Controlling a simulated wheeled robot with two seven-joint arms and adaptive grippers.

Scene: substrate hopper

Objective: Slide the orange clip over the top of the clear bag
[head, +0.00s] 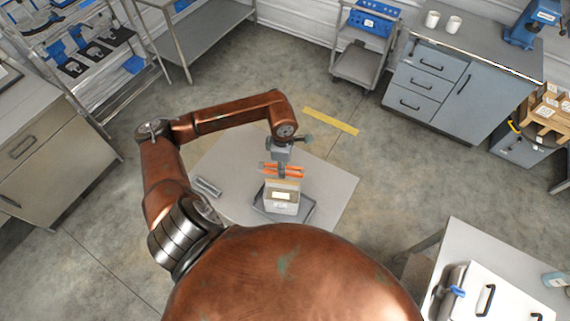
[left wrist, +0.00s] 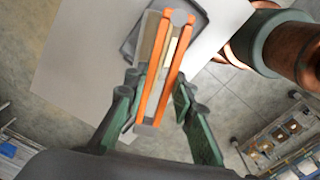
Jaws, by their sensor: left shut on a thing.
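The orange clip (head: 297,173) has two long orange bars with grey ends. My left gripper (head: 282,168) is shut on it, and the bars lie crosswise above the bag in the head view. In the left wrist view the clip (left wrist: 171,75) runs lengthwise between the green fingers of my left gripper (left wrist: 158,88). The bag (head: 281,207), pale with a light label and a tan upper part, stands in a dark grey tray (head: 308,209). The bag's top (left wrist: 148,38) shows beside and between the bars; I cannot tell whether it is inside them. My right gripper is not in view.
The tray stands on a light grey table (head: 335,187). A small grey holder (head: 207,187) lies at the table's left. The table's right side is clear. A white-topped bench (head: 470,240) stands at lower right and a blue-grey cabinet (head: 430,85) at the back.

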